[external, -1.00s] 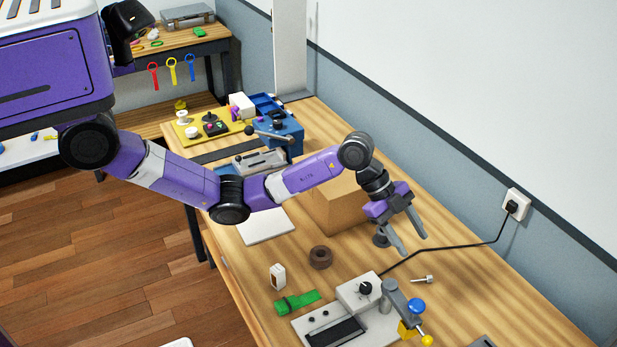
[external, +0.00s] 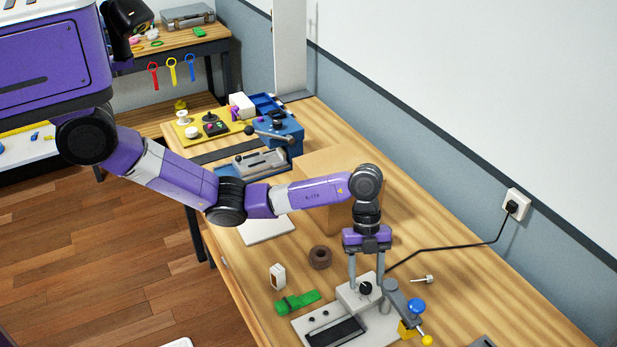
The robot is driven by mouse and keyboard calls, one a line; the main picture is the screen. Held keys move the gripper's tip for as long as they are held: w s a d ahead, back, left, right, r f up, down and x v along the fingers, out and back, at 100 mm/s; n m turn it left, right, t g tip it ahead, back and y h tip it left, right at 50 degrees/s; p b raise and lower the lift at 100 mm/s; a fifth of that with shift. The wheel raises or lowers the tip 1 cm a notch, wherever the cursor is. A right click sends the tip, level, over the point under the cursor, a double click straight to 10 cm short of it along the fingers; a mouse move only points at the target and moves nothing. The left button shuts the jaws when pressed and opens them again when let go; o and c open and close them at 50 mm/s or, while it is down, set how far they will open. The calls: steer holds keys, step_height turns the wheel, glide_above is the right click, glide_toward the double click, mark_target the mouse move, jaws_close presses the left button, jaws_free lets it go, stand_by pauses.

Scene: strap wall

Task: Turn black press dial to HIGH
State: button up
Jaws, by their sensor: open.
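The black press dial (external: 365,288) sits on top of the light grey block at the back of the press (external: 311,329). My gripper (external: 365,284) points straight down at this dial. Its two grey fingers are apart, one to the left and one to the right of the dial, with their tips near the block's top. I cannot tell whether the fingers touch the dial. The dial's markings are too small to read.
A grey lever arm with a blue knob (external: 416,306) stands just right of the dial. A black cord (external: 450,247) runs to the wall socket.

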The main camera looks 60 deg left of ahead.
steer(key=shift+s+d+f, duration=0.1)
steer(key=shift+d+f, duration=0.05)
steer(key=shift+f, duration=0.25)
jaws_close()
